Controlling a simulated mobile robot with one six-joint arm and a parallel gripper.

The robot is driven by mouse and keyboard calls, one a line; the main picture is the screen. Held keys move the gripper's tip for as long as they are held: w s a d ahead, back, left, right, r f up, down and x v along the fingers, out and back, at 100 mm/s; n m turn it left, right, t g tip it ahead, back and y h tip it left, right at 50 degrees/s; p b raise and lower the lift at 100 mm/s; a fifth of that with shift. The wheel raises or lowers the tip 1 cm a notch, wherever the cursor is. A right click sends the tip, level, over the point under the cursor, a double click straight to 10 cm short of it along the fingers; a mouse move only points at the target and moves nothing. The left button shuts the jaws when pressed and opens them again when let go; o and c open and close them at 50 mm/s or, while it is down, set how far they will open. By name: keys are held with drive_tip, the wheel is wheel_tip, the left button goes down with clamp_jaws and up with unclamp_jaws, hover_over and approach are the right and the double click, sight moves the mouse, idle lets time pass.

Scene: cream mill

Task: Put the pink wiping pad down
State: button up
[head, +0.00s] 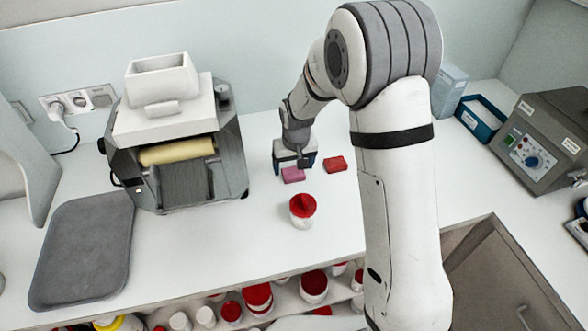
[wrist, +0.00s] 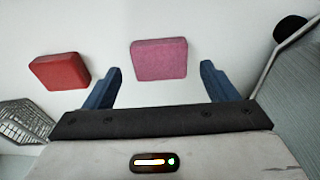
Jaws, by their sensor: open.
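The pink wiping pad (head: 293,175) lies on the white bench to the right of the mill. In the wrist view the pink pad (wrist: 159,59) shows between and just beyond my blue fingertips, with a gap on each side. My gripper (head: 296,163) is open and low over the bench, right behind the pad in the head view. Its two blue fingers (wrist: 160,82) are spread apart and touch nothing that I can see.
A red pad (head: 335,164) lies just right of the pink one. A control box (head: 545,140) is at the right.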

sight(295, 177)
wheel_tip(295, 177, up, 10)
drive_tip(key=s+b, duration=0.1)
drive_tip(key=s, duration=0.1)
drive_tip(key=s+d+r+m, duration=0.2)
drive_tip(key=s+d+r, duration=0.6)
drive_tip(key=s+d, duration=0.3)
drive_tip(key=s+d+m+t, duration=0.1)
drive_tip(key=s+d, duration=0.4)
drive_tip(key=s, duration=0.8)
drive_tip(key=shift+r+t, duration=0.25)
drive_tip(key=shift+t, duration=0.05)
drive_tip(key=shift+o, duration=0.4)
drive_tip(key=shift+d, duration=0.1)
